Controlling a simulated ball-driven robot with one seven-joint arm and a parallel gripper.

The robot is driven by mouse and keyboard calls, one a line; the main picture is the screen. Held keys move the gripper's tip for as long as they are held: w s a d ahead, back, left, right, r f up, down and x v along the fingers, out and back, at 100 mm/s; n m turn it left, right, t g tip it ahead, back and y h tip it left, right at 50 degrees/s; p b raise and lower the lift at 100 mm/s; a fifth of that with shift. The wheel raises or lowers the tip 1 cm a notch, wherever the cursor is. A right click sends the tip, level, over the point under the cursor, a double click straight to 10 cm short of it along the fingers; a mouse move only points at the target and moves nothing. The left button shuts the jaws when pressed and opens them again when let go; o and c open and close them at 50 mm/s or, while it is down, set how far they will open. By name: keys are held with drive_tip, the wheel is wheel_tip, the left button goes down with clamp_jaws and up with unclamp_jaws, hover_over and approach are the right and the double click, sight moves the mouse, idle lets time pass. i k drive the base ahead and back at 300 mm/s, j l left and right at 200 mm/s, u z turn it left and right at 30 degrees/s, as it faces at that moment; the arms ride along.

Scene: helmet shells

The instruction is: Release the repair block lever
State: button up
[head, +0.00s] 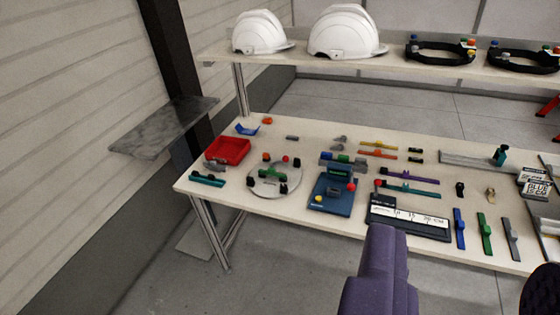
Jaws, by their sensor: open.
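A blue base plate (323,203) with a raised teal block (340,171), a red ball knob (351,187) and a yellow knob lies near the table's front edge. It looks most like the repair block, but I cannot read a label, and which part is the lever is too small to tell. Left of it, a round silver plate (262,190) carries a green bar, black blocks and red knobs. My gripper (385,238), purple, rises from the bottom edge, apart from these things and nearer the camera. Its fingertips are not clearly seen, and nothing shows held.
The pale workbench (240,207) also holds a red tray (228,150), a black ruler panel (412,223) and several coloured bars. White helmets (345,32) and black rings stand on the shelf behind. A grey ledge (160,128) juts out at left. The floor before the bench is clear.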

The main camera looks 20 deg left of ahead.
sight(285, 159)
drive_tip(key=i+j+u, duration=0.1)
drive_tip(key=i+j, duration=0.25)
drive_tip(key=i+j+u, duration=0.1)
drive_tip(key=i+j, duration=0.2)
drive_tip(key=i, duration=0.25)
drive_tip(key=i+j+u, duration=0.1)
drive_tip(key=i+j, duration=0.15)
drive_tip(key=i, duration=0.2)
drive_tip(key=i+j+u, duration=0.15)
drive_tip(key=i, duration=0.3)
drive_tip(key=i+j+u, duration=0.1)
drive_tip(key=i+j, duration=0.15)
drive_tip(key=i, duration=0.25)
